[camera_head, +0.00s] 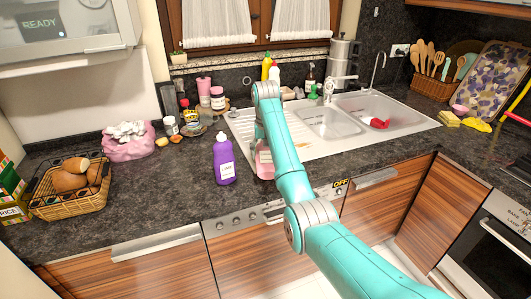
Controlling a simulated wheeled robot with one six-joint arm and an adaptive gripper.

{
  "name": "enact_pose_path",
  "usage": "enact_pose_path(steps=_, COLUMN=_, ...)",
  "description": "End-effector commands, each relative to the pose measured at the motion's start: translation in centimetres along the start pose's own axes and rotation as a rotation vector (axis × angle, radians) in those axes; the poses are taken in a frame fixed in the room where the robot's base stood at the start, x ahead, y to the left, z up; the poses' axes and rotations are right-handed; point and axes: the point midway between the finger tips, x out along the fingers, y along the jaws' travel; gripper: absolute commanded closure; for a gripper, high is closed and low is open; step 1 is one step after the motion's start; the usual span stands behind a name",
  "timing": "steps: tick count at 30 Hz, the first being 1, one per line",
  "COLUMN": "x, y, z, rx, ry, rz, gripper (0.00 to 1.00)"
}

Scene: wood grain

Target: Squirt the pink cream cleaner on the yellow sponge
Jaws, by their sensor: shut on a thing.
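A pink bottle (264,162), which looks like the pink cream cleaner, is near the front edge of the counter, left of the sink. My teal arm covers its right side and top, so I cannot tell if it stands on the counter or is held. The yellow sponge (447,118) lies on the counter right of the sink, well away from the bottle. My gripper is hidden behind my own arm, which rises from the bottom right and bends near the sink's left end.
A purple bottle (224,160) stands just left of the pink bottle. The steel sink (330,121) lies between bottle and sponge, with a red item (376,123) in its right basin. A yellow cloth (477,125) lies beside the sponge. A wicker basket (72,205) is far left.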

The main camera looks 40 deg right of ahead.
Motion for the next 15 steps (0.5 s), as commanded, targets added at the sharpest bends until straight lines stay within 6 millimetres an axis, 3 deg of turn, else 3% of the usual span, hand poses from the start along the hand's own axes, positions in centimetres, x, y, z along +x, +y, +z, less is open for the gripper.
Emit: enact_pose_path(steps=15, x=-0.70, y=-0.04, z=-0.16, rx=0.000, ry=0.067, rz=0.000, gripper=0.85)
